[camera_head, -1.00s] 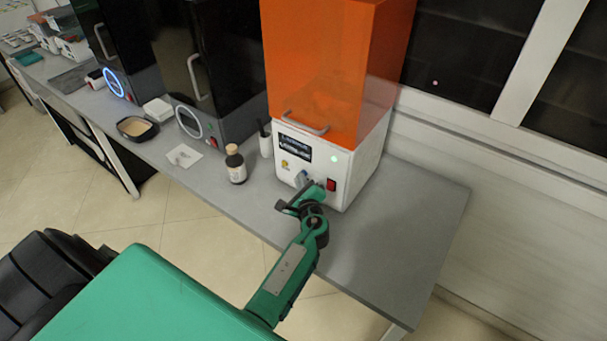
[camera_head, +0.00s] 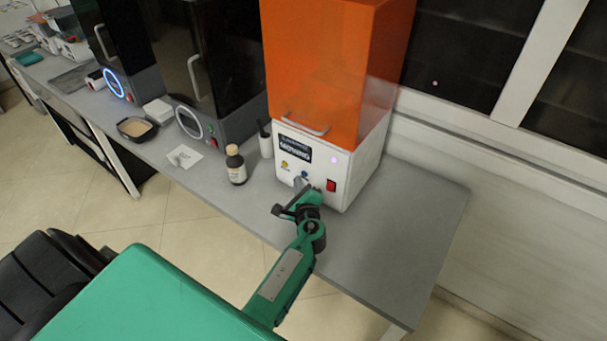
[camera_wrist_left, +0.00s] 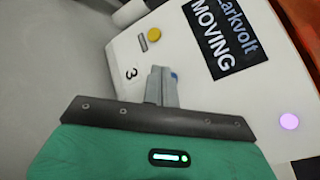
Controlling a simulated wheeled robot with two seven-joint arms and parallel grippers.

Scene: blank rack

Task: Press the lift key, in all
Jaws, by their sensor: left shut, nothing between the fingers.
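The white machine (camera_head: 352,171) with an orange hood stands on the grey bench. Its front has a blue key (camera_head: 304,174), a yellow key (camera_head: 284,164), a red switch (camera_head: 331,185) and a dark display (camera_head: 295,148) reading MOVING. I cannot read which key is marked lift. My left gripper (camera_head: 301,185) is shut and empty, just in front of the blue key. In the left wrist view, the closed fingertips (camera_wrist_left: 161,72) partly cover the blue key (camera_wrist_left: 174,77); the yellow key (camera_wrist_left: 154,34) is clear of them. A round light (camera_wrist_left: 289,121) glows violet.
A brown bottle (camera_head: 236,166) and a dark-topped white bottle (camera_head: 265,140) stand left of the machine. A dark machine (camera_head: 215,80) and a bowl (camera_head: 136,129) are further left. The bench (camera_head: 400,235) is bare to the right.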

